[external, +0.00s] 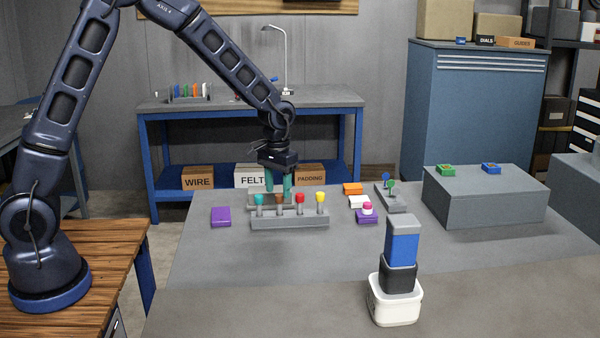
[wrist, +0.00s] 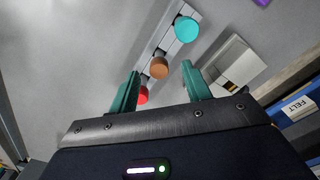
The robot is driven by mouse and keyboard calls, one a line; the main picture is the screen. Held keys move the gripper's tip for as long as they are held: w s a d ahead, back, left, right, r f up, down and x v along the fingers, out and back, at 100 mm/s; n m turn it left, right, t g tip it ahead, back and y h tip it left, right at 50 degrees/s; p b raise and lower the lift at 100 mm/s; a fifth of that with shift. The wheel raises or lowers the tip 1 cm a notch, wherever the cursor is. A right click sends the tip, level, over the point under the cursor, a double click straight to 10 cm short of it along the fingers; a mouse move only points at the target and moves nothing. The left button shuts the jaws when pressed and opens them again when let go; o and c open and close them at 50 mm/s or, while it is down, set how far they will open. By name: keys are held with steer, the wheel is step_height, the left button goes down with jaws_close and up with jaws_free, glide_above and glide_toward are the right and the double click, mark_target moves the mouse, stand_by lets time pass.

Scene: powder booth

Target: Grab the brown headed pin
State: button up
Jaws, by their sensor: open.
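The brown-headed pin (external: 280,198) stands upright in a grey rack (external: 290,222), between a teal-headed pin (external: 259,200) and a red-headed pin (external: 300,199). A yellow-headed pin (external: 320,197) stands at the right end. My gripper (external: 278,188) points down with its green fingers apart and empty, just above or behind the brown head. In the wrist view, the brown head (wrist: 159,68) appears between my fingertips (wrist: 161,74). The teal head (wrist: 186,29) lies beyond it, and the red head (wrist: 142,96) is partly hidden near the left finger. I cannot tell the exact height gap.
A purple block (external: 221,216) lies left of the rack. Orange, white and purple pieces lie to its right, near a small grey stand (external: 391,199) with coloured pins. A stacked blue-and-black tower (external: 402,250) stands in front. A large grey box (external: 485,200) is at right.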

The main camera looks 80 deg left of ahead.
mark_target(279, 195)
steer(key=shift+w+f, duration=0.15)
steer(key=shift+f, duration=2.6)
jaws_close()
